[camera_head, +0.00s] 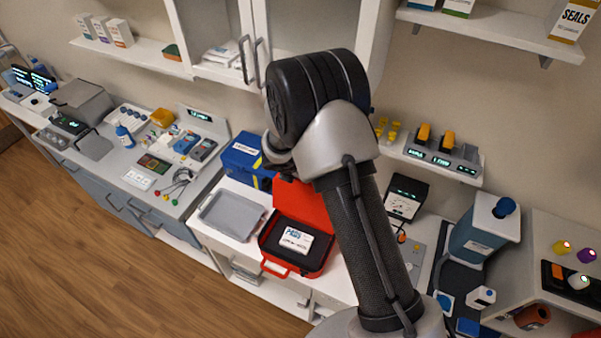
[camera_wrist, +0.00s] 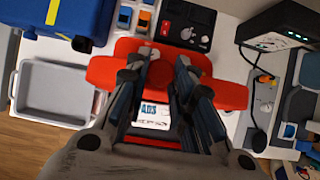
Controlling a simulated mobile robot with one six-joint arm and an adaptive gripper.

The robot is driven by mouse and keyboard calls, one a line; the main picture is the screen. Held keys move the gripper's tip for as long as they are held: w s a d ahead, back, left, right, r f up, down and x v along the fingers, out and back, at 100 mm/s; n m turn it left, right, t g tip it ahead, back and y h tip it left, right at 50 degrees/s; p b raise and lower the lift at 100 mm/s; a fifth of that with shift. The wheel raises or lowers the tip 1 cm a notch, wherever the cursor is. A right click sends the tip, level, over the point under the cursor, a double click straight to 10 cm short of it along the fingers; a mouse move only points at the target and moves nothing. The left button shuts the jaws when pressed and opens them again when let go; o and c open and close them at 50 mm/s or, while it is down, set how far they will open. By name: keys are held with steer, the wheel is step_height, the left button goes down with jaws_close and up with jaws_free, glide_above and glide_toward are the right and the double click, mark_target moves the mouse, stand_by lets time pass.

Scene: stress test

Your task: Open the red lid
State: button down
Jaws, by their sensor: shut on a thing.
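The red case stands on the white counter with its red lid (camera_head: 302,203) raised at the back, roughly upright. Its base (camera_head: 268,247) is open at the front and holds a white labelled pack (camera_head: 296,240) in a dark insert. In the wrist view the lid (camera_wrist: 230,94) spans the middle, and the pack (camera_wrist: 152,113) shows between the fingers. My gripper (camera_wrist: 167,62) is shut on the red lid, with its fingertips at the lid.
A grey tray (camera_head: 230,215) lies left of the case, and a blue box (camera_head: 243,158) stands behind the tray. A dark meter (camera_head: 405,198) stands to the right. A wall shelf (camera_head: 425,150) and cabinets (camera_head: 310,40) are above the counter.

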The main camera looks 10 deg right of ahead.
steer(key=shift+d, duration=0.1)
steer(key=c, duration=1.3)
jaws_free()
steer(key=shift+f, duration=0.1)
steer(key=shift+c, duration=0.2)
steer(key=v, duration=1.2)
steer(key=shift+w, duration=0.1)
